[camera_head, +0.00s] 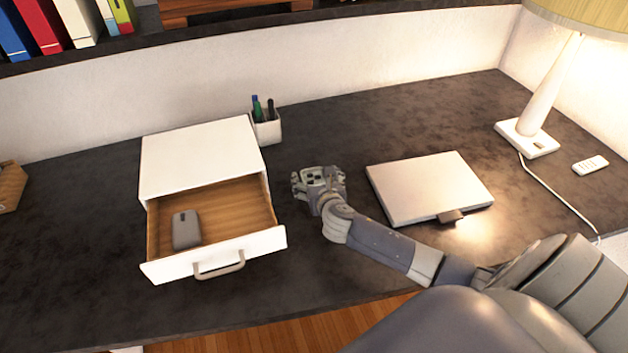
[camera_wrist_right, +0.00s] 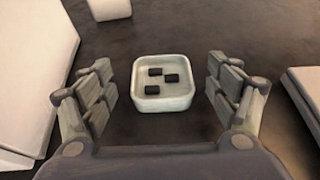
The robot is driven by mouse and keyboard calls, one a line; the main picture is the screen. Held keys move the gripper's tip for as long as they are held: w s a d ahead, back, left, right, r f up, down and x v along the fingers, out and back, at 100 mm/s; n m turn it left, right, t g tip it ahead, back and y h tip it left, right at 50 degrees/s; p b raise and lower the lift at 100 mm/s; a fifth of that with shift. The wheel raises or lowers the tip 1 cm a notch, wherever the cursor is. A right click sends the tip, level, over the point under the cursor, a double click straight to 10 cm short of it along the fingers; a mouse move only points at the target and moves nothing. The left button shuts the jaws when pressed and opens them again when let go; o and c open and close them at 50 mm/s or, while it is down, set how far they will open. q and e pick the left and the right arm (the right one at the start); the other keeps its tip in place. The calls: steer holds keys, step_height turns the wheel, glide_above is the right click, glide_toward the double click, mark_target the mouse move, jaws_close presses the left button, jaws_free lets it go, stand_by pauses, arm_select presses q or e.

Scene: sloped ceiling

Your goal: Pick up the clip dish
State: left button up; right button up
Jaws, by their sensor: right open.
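The clip dish (camera_wrist_right: 178,98) is a small pale square dish with rounded corners, holding 3 small black clips (camera_wrist_right: 171,78). It sits upright on the dark desk in the right wrist view. My right gripper (camera_wrist_right: 163,88) is open, with one finger on each side of the dish and a gap to both sides. In the head view my right gripper (camera_head: 318,181) is low over the desk between the drawer unit and the laptop. There the dish is hard to tell apart from the gripper. My left gripper is not in view.
A white drawer unit (camera_head: 200,158) stands left with its drawer open, holding a grey mouse-like object (camera_head: 186,230). A closed laptop (camera_head: 430,185) lies right. A pen cup (camera_head: 268,128) stands behind. A lamp (camera_head: 528,138) and remote (camera_head: 590,165) are far right.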

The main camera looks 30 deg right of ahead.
mark_target(311, 170)
steer(key=shift+x, duration=1.7)
steer(key=shift+s, duration=0.1)
steer(key=c, duration=1.2)
